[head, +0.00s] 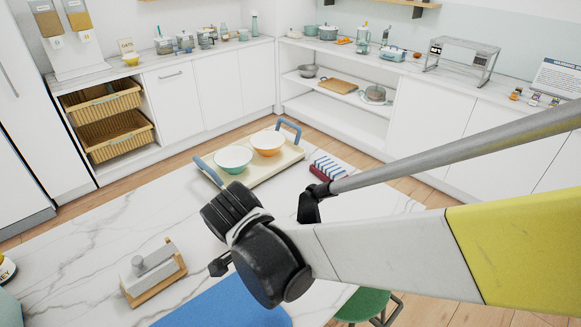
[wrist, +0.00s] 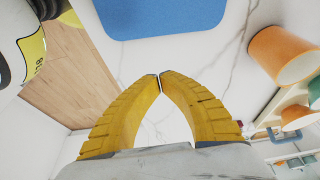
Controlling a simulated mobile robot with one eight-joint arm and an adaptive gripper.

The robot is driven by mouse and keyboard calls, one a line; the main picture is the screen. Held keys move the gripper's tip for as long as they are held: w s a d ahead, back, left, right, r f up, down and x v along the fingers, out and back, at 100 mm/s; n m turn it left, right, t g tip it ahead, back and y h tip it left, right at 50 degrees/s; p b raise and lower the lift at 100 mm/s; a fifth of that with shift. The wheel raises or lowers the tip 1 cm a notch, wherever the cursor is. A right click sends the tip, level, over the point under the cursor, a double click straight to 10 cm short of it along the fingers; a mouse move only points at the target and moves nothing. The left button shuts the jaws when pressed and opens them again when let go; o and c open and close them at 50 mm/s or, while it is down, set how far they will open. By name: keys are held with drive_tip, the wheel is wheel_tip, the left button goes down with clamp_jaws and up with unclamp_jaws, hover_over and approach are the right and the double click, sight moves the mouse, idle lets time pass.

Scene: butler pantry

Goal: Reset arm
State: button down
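My gripper (wrist: 160,77) shows in the wrist view as two yellow ribbed fingers. They curve inward and their tips meet, with nothing visible between them. White marbled countertop lies below and beyond the tips. In the head view my arm reaches in from the right over the marble island (head: 60,270). Its dark joints hide part of the island, and I cannot make out the fingers there.
A tray (head: 212,176) with blue handles holds a mint bowl (head: 233,158) and an orange bowl (head: 267,141). An orange cup-like vessel (wrist: 280,55) is right of my fingers.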

drive_tip(key=s+d+r+n+t+y, duration=0.1)
drive_tip(key=d+r+n, duration=0.3)
drive_tip(key=d, duration=0.7)
drive_tip(key=s+d+r+n+t+y, duration=0.1)
drive_tip(key=d+r+n, duration=0.4)
drive_tip(key=d, duration=0.6)
drive_tip(key=shift+s+t+y+b, duration=0.3)
drive_tip(key=shift+s+t+b, duration=0.25)
drive_tip(key=shift+t, duration=0.65)
drive_tip(key=shift+d, duration=0.1)
